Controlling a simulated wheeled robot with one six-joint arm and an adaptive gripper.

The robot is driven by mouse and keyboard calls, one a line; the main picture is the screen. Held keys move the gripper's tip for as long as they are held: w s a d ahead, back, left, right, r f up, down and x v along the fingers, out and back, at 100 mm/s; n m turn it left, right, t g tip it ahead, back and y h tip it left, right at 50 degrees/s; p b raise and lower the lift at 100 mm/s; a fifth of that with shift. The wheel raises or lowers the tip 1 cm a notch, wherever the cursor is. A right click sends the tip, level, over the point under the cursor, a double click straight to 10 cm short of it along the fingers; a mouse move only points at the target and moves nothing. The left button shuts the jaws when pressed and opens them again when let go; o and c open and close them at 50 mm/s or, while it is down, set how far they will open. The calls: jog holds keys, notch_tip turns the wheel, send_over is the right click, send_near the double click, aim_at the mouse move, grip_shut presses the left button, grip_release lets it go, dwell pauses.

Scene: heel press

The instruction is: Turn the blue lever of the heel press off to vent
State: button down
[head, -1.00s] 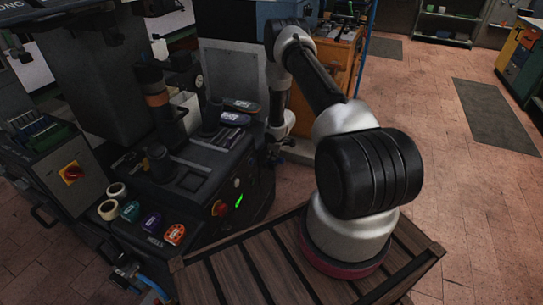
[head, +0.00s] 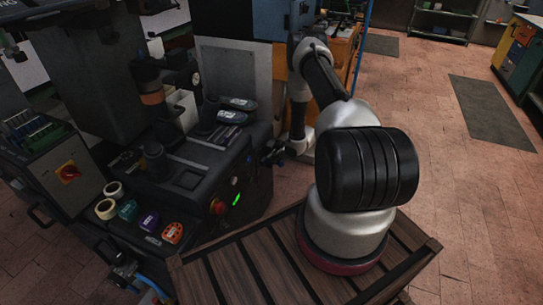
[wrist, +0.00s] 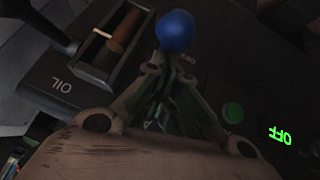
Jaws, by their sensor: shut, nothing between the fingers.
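The blue ball knob of the lever (wrist: 175,31) shows at the top middle of the wrist view, just beyond my fingertips. I cannot tell whether they touch it. The lever's shaft is mostly hidden behind my fingers. My gripper (wrist: 168,72) is shut and empty. In the head view my gripper (head: 272,153) is small and dark, beside the right side of the heel press (head: 190,165). The blue knob cannot be made out there.
A green button (wrist: 232,112) sits near the display. A slot marked OIL holds a brown cylinder (wrist: 125,30). A slatted wooden platform (head: 225,272) lies under my arm.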

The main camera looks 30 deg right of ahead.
aim_at(282, 166)
jog(key=shift+s+d+f+t+y, duration=0.25)
jog(key=shift+f+t+y, duration=0.15)
jog(key=shift+f, duration=0.5)
jog(key=shift+s+d+f+t+y, duration=0.15)
jog(key=shift+s+f+t+y, duration=0.1)
jog(key=shift+f+t, duration=0.5)
jog(key=shift+s+d+f+t+y, duration=0.25)
jog(key=shift+f+y, duration=0.1)
jog(key=shift+f, duration=0.85)
jog(key=shift+s, duration=0.1)
